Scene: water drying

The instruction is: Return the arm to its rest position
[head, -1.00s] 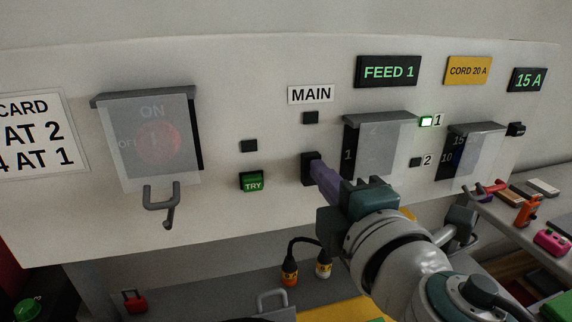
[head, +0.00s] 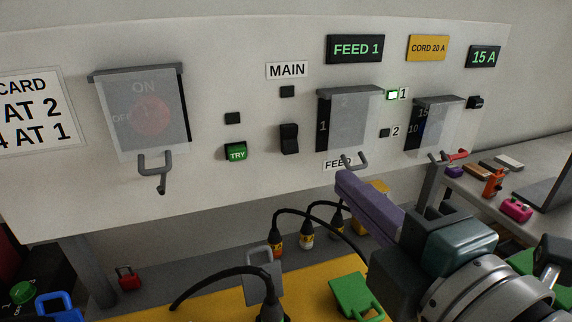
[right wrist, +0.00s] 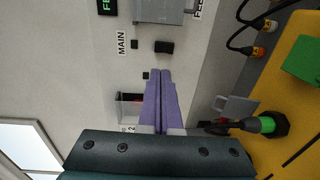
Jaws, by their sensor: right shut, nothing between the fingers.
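My right gripper (head: 345,180) has purple fingers, shut and empty. In the head view it is in front of the panel's lower edge, below the FEED cover (head: 350,120), and apart from the MAIN switch (head: 289,139). The black MAIN switch is in plain view under its MAIN label (head: 287,70). In the right wrist view the closed fingers (right wrist: 163,75) point along the panel, with the MAIN switch (right wrist: 164,47) beyond their tips. My left gripper is not in view.
Below are black plugs and cables (head: 276,240), a grey-handled piece (head: 262,278), a green block (head: 355,297) and a yellow surface (head: 210,302). A right-hand shelf (head: 540,165) holds several small items.

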